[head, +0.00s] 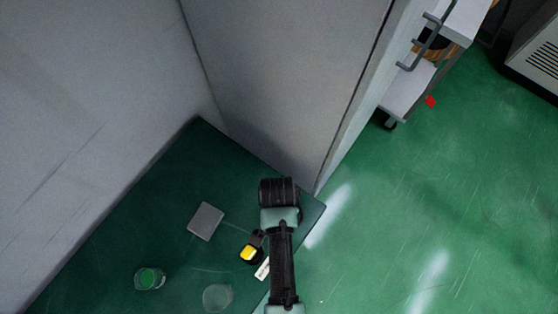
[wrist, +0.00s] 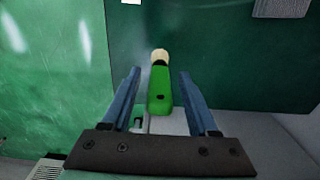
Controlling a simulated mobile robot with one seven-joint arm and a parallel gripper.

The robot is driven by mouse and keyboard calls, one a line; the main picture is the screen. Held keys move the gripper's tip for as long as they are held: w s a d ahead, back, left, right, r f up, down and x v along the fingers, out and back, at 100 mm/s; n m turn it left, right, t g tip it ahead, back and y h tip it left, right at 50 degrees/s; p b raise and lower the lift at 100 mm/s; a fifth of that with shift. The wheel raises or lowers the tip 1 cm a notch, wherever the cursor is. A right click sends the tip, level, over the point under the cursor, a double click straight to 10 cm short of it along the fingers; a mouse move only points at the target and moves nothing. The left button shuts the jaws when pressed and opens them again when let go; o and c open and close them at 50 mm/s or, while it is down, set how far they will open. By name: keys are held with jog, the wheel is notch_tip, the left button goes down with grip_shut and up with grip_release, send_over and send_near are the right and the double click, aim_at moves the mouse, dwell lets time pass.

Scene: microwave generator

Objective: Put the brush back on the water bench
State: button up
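The brush (wrist: 159,92), with a green handle and a cream tip, shows in the wrist view between the two blue fingers of my gripper (wrist: 159,78). The fingers are apart, with a visible gap on each side of the handle. I cannot tell how high they are relative to it. The brush is not distinguishable in the head view, where my arm covers part of the scene. A dark green bench top (head: 175,185) is at the lower left in the head view. I cannot tell whether it is the water bench.
The bench top holds a grey square (head: 206,221), a yellow and black object (head: 250,252), a glass with green inside (head: 149,278) and a clear glass (head: 217,297). A tall grey panel (head: 285,80) stands behind. A shelved cart (head: 405,95) is upper right; green floor is open at right.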

jog(key=shift+r, duration=0.1)
notch_tip(320, 180, up, 12)
jog(key=shift+s+a+f, duration=0.1)
dwell(0.5)
jog(key=shift+s, duration=0.1)
dwell(0.4)
